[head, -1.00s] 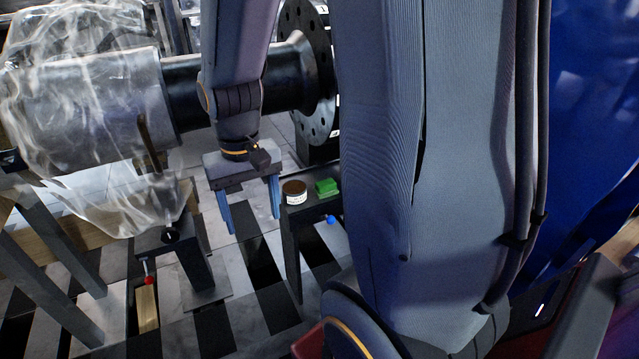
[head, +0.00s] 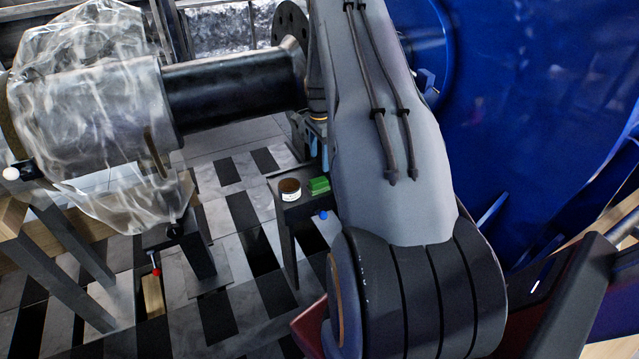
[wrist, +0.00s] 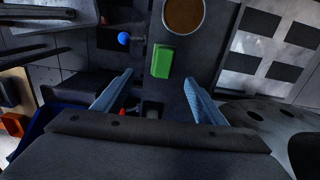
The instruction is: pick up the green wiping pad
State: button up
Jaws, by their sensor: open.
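The green wiping pad (head: 318,185) lies on a small dark stand (head: 290,212), just right of a round tin with a brown top (head: 290,189). In the wrist view the green pad (wrist: 162,61) is ahead of my gripper (wrist: 160,88), roughly centred between its two blue fingers. The fingers are apart with nothing between them. In the head view my gripper (head: 318,145) is behind and above the pad, partly hidden by my arm. The brown-topped tin (wrist: 184,14) shows beyond the pad in the wrist view.
A blue knob (head: 323,215) sticks out at the stand's front. A large shaft (head: 235,95) partly wrapped in clear plastic (head: 85,110) lies to the left and behind. A big blue housing (head: 520,90) is on the right. Checkered floor is open left of the stand.

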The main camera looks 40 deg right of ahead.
aim_at(319, 180)
jog(key=f, duration=0.2)
jog(key=f+b, duration=0.1)
jog(key=f, duration=0.1)
jog(key=f+b, duration=0.1)
jog(key=f, duration=0.2)
jog(key=shift+d, duration=0.25)
jog(key=shift+w+a+f+b, duration=0.15)
jog(key=shift+f+b, duration=0.4)
jog(key=shift+f, duration=0.8)
jog(key=shift+w+d+f+b, duration=0.1)
jog(key=shift+w+f+b, duration=0.3)
jog(key=shift+f, duration=0.95)
jog(key=shift+s, duration=0.15)
jog(key=shift+c, duration=0.5)
jog(key=c, duration=1.1)
